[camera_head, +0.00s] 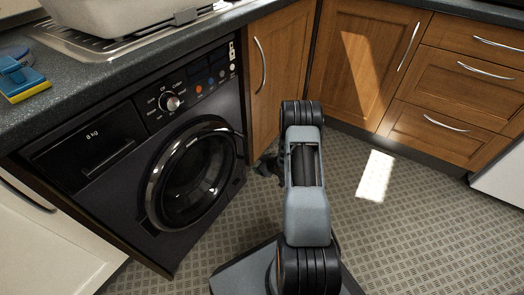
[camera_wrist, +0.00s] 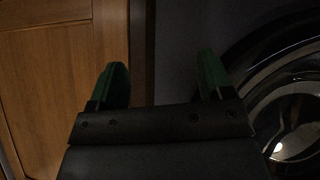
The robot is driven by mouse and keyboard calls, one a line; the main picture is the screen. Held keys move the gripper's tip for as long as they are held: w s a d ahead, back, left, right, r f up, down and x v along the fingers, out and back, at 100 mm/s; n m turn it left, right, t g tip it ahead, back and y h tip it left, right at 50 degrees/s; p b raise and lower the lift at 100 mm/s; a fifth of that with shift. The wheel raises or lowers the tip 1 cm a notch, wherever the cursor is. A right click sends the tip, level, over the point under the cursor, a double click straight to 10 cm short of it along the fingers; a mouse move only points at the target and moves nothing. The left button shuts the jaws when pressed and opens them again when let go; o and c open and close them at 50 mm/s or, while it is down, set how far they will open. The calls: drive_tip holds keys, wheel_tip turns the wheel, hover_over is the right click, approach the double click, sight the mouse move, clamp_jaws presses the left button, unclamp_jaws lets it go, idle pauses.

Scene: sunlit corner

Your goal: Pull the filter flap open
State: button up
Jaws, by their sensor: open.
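The black washing machine (camera_head: 120,215) stands under the worktop at the left, with its round door (camera_head: 193,172) shut. In the wrist view its dark front fills the middle, and the round door (camera_wrist: 285,115) shows at the right. In the head view my gripper is mostly hidden behind my arm, near the machine's lower right corner.
A wooden cupboard door (camera_head: 278,70) adjoins the machine on the right, and also fills the left of the wrist view (camera_wrist: 55,85). Wooden drawers (camera_head: 455,80) stand at the back right. The patterned floor (camera_head: 430,225) is clear to the right of my arm.

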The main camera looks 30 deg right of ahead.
wheel_tip(320, 180, up, 8)
drive_tip(key=m+g+h+p, duration=0.1)
drive_tip(key=h, duration=0.1)
drive_tip(key=shift+w+d, duration=0.2)
drive_tip(key=shift+w, duration=0.05)
drive_tip(key=shift+a+f, duration=0.1)
idle(0.4)
